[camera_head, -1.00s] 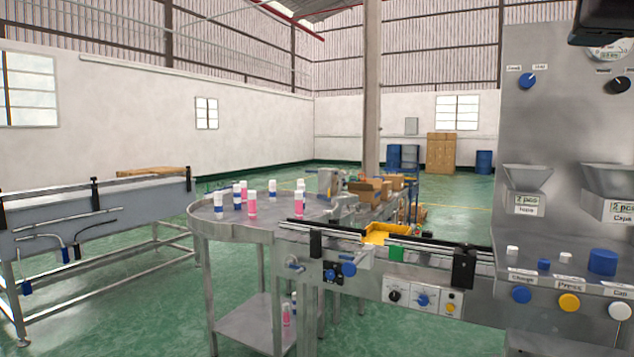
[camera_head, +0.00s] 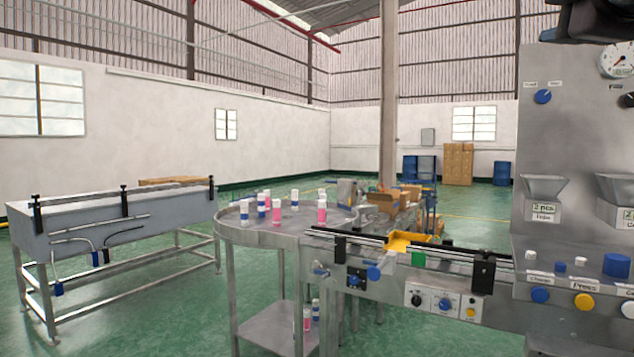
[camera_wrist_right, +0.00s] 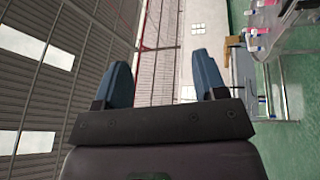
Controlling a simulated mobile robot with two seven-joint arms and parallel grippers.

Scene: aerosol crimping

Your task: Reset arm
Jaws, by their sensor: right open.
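My right gripper (camera_wrist_right: 158,78) shows in the right wrist view with its two blue fingers wide apart and nothing between them. It points up into the room, with the roof and wall behind it. In the head view a dark part at the top right corner is cut off by the frame, and I cannot make out any fingers on it. My left gripper is in neither view.
A crimping machine (camera_head: 560,130) with knobs and buttons stands at the right. A conveyor (camera_head: 400,290) joins it to a round table (camera_head: 250,236) holding several pink and blue cans. A long metal bench (camera_head: 110,222) stands at the left. Green floor lies open between.

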